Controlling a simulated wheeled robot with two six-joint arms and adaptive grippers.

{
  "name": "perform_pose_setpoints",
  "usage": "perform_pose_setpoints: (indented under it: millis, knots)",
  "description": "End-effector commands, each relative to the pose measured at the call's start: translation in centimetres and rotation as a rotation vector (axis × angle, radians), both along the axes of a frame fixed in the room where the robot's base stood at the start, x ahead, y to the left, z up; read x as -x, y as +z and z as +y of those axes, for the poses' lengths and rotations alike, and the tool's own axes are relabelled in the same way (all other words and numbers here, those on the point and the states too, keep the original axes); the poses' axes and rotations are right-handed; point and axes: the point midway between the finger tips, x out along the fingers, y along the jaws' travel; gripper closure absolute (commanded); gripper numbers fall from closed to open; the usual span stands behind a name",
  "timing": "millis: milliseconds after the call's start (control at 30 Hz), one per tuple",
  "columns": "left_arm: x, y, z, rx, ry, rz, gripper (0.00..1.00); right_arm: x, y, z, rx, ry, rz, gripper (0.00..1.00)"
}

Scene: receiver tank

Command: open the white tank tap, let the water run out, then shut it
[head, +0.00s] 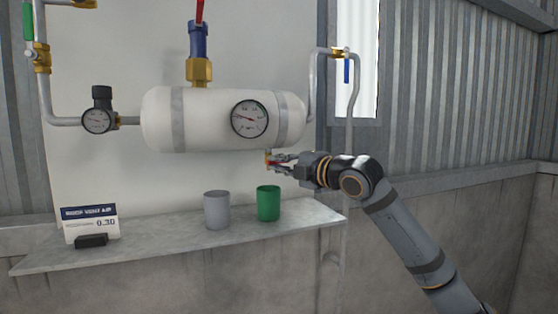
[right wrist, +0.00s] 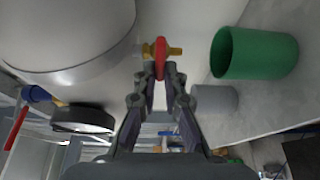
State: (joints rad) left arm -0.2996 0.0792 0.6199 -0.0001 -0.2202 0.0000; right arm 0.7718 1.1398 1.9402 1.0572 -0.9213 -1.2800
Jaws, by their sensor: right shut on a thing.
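The white tank (head: 215,134) hangs on the wall in the head view; it fills the upper left of the right wrist view (right wrist: 70,40). Its small brass tap (head: 267,158) sits under the tank's right end. The tap has a red handle (right wrist: 160,57) and a brass spout (right wrist: 176,50). My right gripper (right wrist: 160,76) is shut on the red handle; in the head view it reaches in from the right and partly hides the tap. A green cup (head: 268,204) stands on the shelf below the tap. No running water shows. My left gripper is out of view.
A grey cup (head: 217,211) stands left of the green one on the shelf (head: 165,240). A sign (head: 90,224) stands at the shelf's left. A dial gauge (head: 250,119) is on the tank. A blue-handled valve (head: 346,69) is at upper right, and a red-handled blue valve (head: 198,42) is on top.

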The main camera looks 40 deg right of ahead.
Motion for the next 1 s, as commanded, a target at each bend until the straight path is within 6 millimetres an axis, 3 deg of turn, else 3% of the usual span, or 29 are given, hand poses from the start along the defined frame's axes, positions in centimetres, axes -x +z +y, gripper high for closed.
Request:
perform_pose_setpoints:
  millis: [367,400,567,1000]
  knots:
    - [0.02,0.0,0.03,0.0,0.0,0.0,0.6,-0.02,-0.26,0.05,0.006,0.001,0.007,1.0]
    - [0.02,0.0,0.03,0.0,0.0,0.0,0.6,-0.02,-0.27,0.05,0.006,0.001,0.007,0.88]
    - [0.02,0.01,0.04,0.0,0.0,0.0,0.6,-0.01,-0.19,0.04,0.005,0.001,0.005,0.68]
    - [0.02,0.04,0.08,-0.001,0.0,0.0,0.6,-0.01,-0.06,0.0,0.004,0.0,0.002,0.68]
